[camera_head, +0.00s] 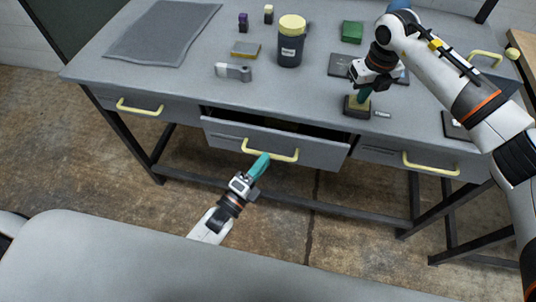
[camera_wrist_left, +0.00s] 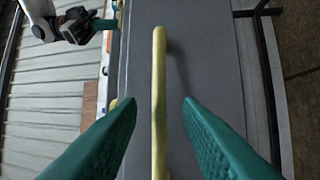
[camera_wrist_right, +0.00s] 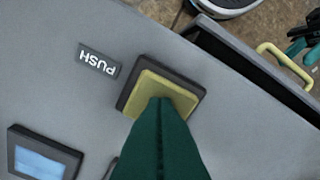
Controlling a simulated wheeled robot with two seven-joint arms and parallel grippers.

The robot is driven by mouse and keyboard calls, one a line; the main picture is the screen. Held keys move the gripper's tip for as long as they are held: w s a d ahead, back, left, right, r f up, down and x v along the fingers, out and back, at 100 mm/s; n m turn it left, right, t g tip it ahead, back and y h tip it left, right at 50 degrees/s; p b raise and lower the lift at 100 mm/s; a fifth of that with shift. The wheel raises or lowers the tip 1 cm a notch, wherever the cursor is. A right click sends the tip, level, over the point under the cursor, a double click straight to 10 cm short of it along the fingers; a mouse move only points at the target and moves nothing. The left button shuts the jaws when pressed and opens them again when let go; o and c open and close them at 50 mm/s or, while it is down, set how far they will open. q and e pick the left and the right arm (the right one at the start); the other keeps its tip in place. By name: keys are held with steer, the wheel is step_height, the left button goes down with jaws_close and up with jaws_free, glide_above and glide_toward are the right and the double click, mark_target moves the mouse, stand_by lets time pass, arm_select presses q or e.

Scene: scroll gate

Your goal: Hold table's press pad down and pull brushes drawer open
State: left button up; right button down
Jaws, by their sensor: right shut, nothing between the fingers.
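The middle drawer (camera_head: 225,136) of the grey table (camera_head: 190,75) stands partly open, its inside dark. I cannot read a label on it. Its yellow bar handle (camera_head: 285,157) also shows in the left wrist view (camera_wrist_left: 159,75). My left gripper (camera_head: 264,158) is at this handle, its teal fingers open on either side, with gaps visible in the left wrist view (camera_wrist_left: 161,100). The press pad (camera_head: 351,103), yellow on a dark base, sits near the table's front edge. My right gripper (camera_wrist_right: 160,100) is shut and empty, its tips pointing down on the pad (camera_wrist_right: 148,86); the contact is partly hidden.
A "PUSH" plate (camera_wrist_right: 98,62) lies beside the pad. A left drawer handle (camera_head: 140,108) and right drawer handle (camera_head: 430,165) are on closed drawers. A yellow-lidded jar (camera_head: 290,48), grey mat (camera_head: 165,32) and green block (camera_head: 352,32) stand farther back. The floor before the drawer is clear.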

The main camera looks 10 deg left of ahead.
arm_select(q)
steer(key=v, duration=0.8)
steer(key=shift+s, duration=0.25)
arm_select(e)
steer(key=shift+f, duration=0.15)
arm_select(q)
steer(key=shift+a, duration=0.1)
